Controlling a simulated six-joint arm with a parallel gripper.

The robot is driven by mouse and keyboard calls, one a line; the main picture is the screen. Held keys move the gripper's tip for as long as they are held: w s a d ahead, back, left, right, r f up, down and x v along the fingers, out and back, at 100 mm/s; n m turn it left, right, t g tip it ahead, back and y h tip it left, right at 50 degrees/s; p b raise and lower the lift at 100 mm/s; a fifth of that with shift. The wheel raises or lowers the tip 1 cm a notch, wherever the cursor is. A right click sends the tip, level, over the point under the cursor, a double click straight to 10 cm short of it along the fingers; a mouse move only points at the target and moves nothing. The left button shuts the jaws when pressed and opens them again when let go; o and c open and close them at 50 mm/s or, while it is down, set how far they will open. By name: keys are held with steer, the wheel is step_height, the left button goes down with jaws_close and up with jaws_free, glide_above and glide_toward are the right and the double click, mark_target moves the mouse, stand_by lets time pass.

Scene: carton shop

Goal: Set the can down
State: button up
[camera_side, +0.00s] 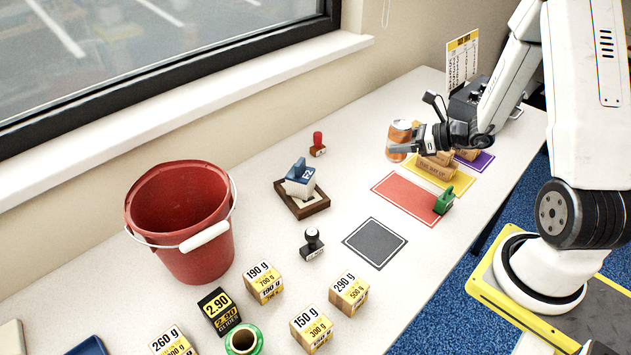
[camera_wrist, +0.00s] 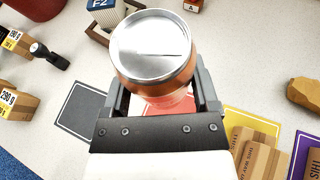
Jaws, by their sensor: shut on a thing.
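An orange can (camera_side: 399,138) with a silver top is between the fingers of my gripper (camera_side: 408,148) at the far part of the table. In the wrist view the can (camera_wrist: 165,85) is upright relative to the gripper, its lid facing the camera, with a finger on each side. My gripper (camera_wrist: 162,98) is shut on it. The can is near the back edge of the red mat (camera_side: 405,197) and the yellow mat (camera_side: 455,178). I cannot tell whether its base touches the table, as the fingers and the can itself hide that in the wrist view.
Cartons (camera_side: 436,167) lie on the yellow mat, and a green stamp (camera_side: 444,201) stands at the red mat's edge. The grey mat (camera_side: 374,243) is bare.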

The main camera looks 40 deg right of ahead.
steer(key=s+a+n+g+y, duration=0.2)
steer(key=a+n+g+y, duration=0.3)
steer(key=a, duration=1.2)
steer(key=shift+n+t+y, duration=0.3)
steer(key=shift+n+t, duration=0.1)
steer(key=shift+n, duration=0.1)
steer(key=shift+d+f, duration=0.15)
steer(key=shift+f, duration=1.2)
steer(key=shift+d+f, duration=0.15)
steer(key=shift+f, duration=1.2)
steer(key=shift+f, duration=0.1)
steer(key=shift+f, duration=1.65)
steer(key=shift+f, duration=0.5)
steer(key=o, duration=1.1)
steer(key=shift+c, duration=0.2)
steer(key=shift+r, duration=0.1)
